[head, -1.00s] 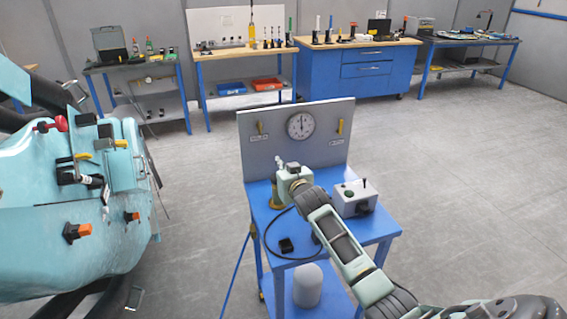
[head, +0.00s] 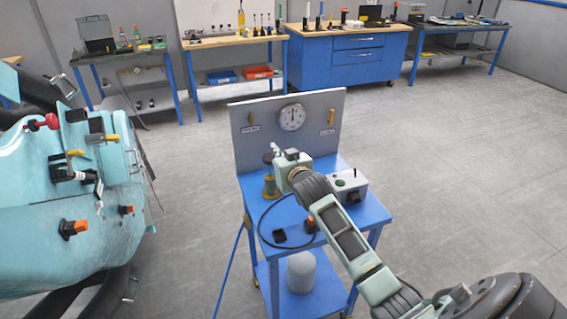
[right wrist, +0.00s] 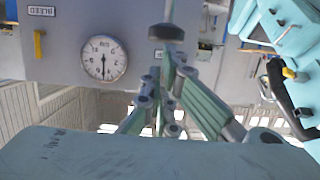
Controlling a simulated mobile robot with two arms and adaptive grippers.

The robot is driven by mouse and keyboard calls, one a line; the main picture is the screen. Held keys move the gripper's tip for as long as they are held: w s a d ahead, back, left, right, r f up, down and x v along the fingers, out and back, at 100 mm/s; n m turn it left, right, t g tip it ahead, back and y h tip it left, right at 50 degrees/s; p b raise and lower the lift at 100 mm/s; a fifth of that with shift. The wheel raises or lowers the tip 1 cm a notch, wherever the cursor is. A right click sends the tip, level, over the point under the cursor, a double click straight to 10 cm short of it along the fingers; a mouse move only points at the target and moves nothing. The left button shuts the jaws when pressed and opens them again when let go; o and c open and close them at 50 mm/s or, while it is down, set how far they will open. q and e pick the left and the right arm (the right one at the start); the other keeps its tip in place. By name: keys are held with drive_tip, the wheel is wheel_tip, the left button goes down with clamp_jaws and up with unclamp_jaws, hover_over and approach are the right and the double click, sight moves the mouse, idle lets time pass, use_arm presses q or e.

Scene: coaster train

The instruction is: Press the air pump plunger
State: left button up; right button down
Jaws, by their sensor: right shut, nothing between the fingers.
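The air pump (head: 270,187) is a yellowish cylinder on the left of the small blue bench in the head view. Its dark round plunger knob (head: 267,158) stands above it. In the right wrist view, which is upside down, the knob (right wrist: 166,32) is a dark disc on a thin rod. My right gripper (head: 277,149) is shut and empty, close beside and slightly above the knob. Its fingers (right wrist: 167,72) point toward the knob in the wrist view; I cannot tell whether they touch it. My left gripper is not in view.
The blue bench (head: 362,209) carries a back panel with a round gauge (head: 292,117), yellow levers and a grey control box (head: 350,184). A black hose loops over its top. A large teal machine (head: 60,235) stands at left. Open floor lies to the right.

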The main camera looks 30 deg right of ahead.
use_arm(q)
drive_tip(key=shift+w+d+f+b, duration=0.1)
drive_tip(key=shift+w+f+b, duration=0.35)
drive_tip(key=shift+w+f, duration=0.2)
use_arm(e)
drive_tip(key=v, duration=0.4)
drive_tip(key=shift+s+a+r, duration=0.1)
drive_tip(key=shift+s+r, duration=0.1)
drive_tip(key=shift+s, duration=0.15)
